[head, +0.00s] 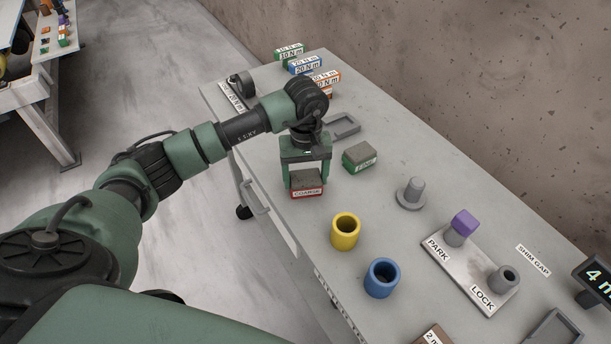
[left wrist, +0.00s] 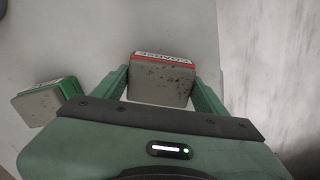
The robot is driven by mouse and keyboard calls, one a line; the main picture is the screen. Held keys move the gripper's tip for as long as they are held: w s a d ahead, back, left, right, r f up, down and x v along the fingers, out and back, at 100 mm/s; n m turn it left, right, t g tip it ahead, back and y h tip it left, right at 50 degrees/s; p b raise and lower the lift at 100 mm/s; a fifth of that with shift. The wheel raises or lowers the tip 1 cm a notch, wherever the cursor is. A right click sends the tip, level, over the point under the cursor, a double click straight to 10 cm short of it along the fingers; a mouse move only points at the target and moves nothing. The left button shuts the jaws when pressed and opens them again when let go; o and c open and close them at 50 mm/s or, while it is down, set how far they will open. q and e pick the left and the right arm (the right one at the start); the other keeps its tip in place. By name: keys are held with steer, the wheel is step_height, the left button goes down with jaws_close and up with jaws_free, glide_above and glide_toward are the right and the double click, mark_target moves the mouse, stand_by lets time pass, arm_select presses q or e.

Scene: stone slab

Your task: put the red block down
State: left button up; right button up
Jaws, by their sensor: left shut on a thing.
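The red block (head: 307,186) has a grey top and a red side with a label reading "COARSE". My left gripper (head: 307,184) points down with its two fingers on either side of it, shut on it. In the left wrist view the red block (left wrist: 160,82) sits between the green fingers of my left gripper (left wrist: 163,88). The block is low over the grey table (head: 300,222), near its left edge; I cannot tell if its underside touches. My right gripper is in neither view.
A green block (head: 360,157) marked "FINE" stands just right of the gripper, with an empty grey tray (head: 343,127) behind. Yellow (head: 345,231) and blue (head: 382,278) cylinders stand nearer.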

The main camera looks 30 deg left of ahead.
mark_target(306, 176)
arm_select(q)
steer(key=o, duration=1.7)
steer(key=shift+r+p, duration=0.3)
steer(key=shift+r+b, duration=1.65)
steer(key=shift+r, duration=4.2)
